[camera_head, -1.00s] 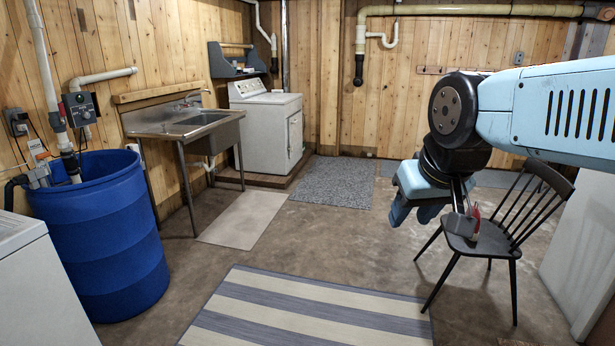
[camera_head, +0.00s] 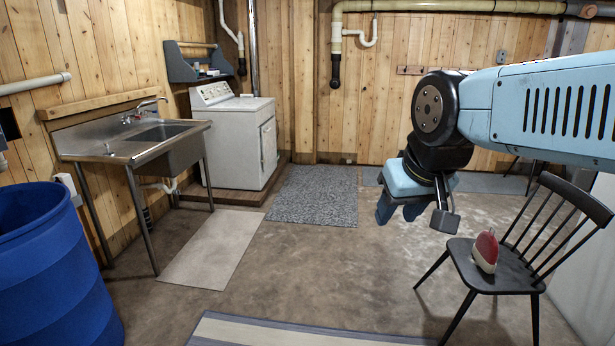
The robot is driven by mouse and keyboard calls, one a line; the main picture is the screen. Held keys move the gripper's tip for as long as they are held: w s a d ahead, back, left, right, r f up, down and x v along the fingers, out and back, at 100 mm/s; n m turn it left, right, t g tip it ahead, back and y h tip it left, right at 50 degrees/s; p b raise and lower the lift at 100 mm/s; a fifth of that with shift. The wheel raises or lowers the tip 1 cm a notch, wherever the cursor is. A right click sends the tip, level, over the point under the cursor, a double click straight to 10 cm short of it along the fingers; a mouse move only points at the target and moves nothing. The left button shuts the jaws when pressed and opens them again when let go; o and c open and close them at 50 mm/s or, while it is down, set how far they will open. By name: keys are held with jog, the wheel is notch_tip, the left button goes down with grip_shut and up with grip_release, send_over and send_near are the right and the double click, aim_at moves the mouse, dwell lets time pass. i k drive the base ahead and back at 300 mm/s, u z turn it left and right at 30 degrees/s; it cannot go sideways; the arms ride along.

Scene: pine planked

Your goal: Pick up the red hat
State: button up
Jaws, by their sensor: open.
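The red hat (camera_head: 485,250) is a small red shape with a pale lower edge. It sits on the seat of a black spindle-back chair (camera_head: 462,262) at the right of the head view. My gripper (camera_head: 398,211) hangs from the light blue arm, to the left of the hat and higher in the picture. Its jaws are open, with nothing seen between them. A gap shows between the gripper and the hat in the picture.
A striped rug (camera_head: 290,334) lies in the foreground, with bare concrete beyond it. A blue barrel (camera_head: 50,275), a steel sink (camera_head: 140,145) and a white washer (camera_head: 240,135) stand along the left. A white surface (camera_head: 590,240) stands right of the chair.

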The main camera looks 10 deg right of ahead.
aim_at(486, 250)
jog(key=z, duration=0.3)
jog(key=i, duration=1.1)
jog(key=z, duration=1.05)
jog(key=i, duration=0.8)
jog(key=z, duration=0.4)
jog(key=k, duration=0.8)
jog(key=z, duration=0.2)
jog(key=i, duration=0.85)
jog(key=u, duration=0.1)
